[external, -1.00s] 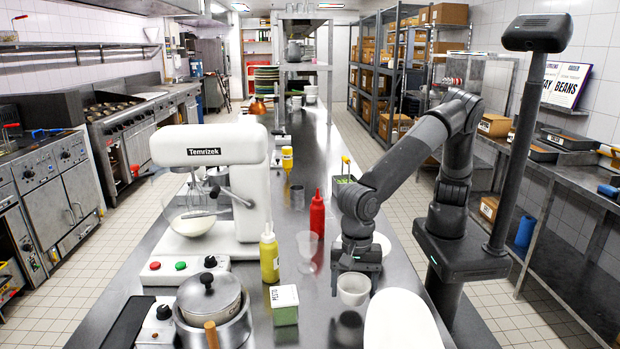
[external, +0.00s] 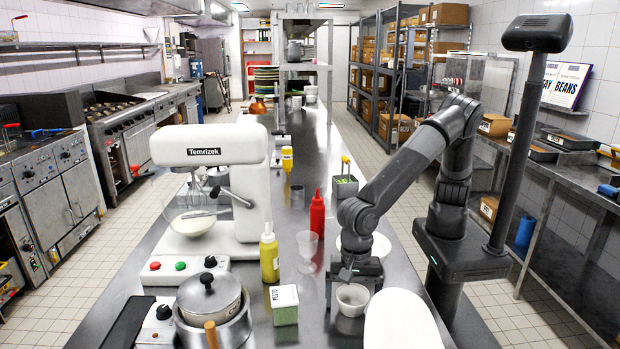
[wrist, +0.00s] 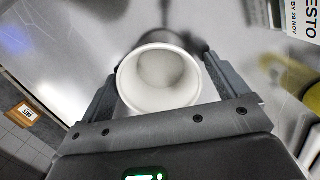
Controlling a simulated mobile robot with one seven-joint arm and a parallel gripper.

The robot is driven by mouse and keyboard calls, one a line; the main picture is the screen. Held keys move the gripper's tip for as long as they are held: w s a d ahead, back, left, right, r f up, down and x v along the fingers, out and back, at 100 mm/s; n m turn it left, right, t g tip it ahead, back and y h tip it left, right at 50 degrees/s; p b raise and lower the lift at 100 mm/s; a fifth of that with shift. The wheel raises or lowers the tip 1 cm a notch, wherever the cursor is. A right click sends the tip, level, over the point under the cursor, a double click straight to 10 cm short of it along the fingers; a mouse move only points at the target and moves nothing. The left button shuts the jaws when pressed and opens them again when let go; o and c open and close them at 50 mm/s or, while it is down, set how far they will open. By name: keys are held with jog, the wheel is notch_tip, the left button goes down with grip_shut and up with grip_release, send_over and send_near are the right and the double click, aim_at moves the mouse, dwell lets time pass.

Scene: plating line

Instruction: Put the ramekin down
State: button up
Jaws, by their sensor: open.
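The white ramekin (external: 352,299) stands upright on the steel counter, left of the long white platter, as far as I can tell resting on the surface. In the wrist view the ramekin (wrist: 159,84) is upright, its rim facing me, and looks empty. My gripper (external: 354,292) is open around it. In the wrist view one finger of my gripper (wrist: 160,88) is on each side of the ramekin; whether either finger still touches the wall I cannot tell.
The white platter (external: 402,325) lies close on the right. A white plate (external: 378,246) is partly hidden behind my arm. A red bottle (external: 317,230), a clear goblet (external: 307,247) and a green-and-white box (external: 284,305) stand to the left. The counter between box and ramekin is clear.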

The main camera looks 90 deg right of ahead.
aim_at(352, 302)
notch_tip(352, 302, up, 12)
jog(key=d, duration=0.1)
jog(key=shift+d, duration=0.25)
jog(key=shift+s+r, duration=0.1)
jog(key=s+d+r+n+t+y, duration=0.1)
jog(key=d+r+n, duration=0.35)
jog(key=d, duration=0.85)
jog(key=s+d+r+n+t, duration=0.1)
jog(key=s+d+r+n, duration=0.3)
jog(key=d, duration=0.9)
jog(key=s+d+f+n+t+h, duration=0.2)
jog(key=s+d+n+t, duration=0.1)
jog(key=s+d+n, duration=0.8)
jog(key=s+d, duration=0.5)
jog(key=d, duration=0.2)
jog(key=shift+s, duration=0.15)
